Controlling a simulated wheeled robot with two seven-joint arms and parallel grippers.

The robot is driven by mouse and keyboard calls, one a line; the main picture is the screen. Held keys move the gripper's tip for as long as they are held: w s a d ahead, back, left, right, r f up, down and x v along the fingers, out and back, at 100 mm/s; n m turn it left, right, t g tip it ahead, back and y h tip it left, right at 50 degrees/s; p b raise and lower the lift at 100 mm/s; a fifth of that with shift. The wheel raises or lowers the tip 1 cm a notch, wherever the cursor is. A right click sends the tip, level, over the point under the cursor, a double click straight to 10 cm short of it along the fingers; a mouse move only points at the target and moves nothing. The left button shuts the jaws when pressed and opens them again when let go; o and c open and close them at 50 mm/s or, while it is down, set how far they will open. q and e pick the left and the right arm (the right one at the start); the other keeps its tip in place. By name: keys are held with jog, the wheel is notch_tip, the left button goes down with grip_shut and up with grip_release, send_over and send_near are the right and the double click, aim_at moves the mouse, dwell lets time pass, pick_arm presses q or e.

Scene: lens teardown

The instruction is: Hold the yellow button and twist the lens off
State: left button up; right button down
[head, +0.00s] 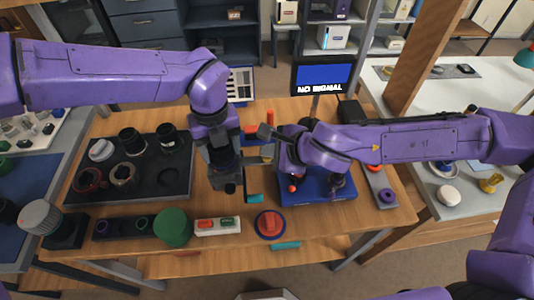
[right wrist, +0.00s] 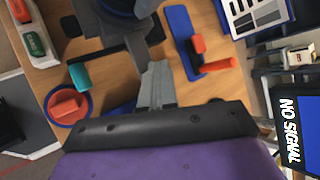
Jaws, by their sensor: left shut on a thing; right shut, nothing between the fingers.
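My left gripper (head: 228,182) points down over the middle of the table. It is shut on a dark thing (head: 230,188), mostly hidden by the gripper; I cannot tell whether this is the lens. In the right wrist view dark round parts (right wrist: 122,6) and grey fingers show at the top. My right gripper (right wrist: 155,88) is shut and empty, just right of the left one in the head view (head: 266,132). A small yellow patch (head: 268,151) shows between the arms; I cannot tell whether it is the button.
A black tray (head: 182,190) with several dark rings and cylinders is at left. A blue mat (head: 318,196) lies right; a monitor (head: 322,76) stands behind.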

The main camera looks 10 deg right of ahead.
pick_arm(q)
jog(key=shift+n, duration=0.9)
jog(key=o, duration=1.3)
jog(key=m, duration=0.5)
pick_arm(e)
jog(key=shift+r, duration=0.9)
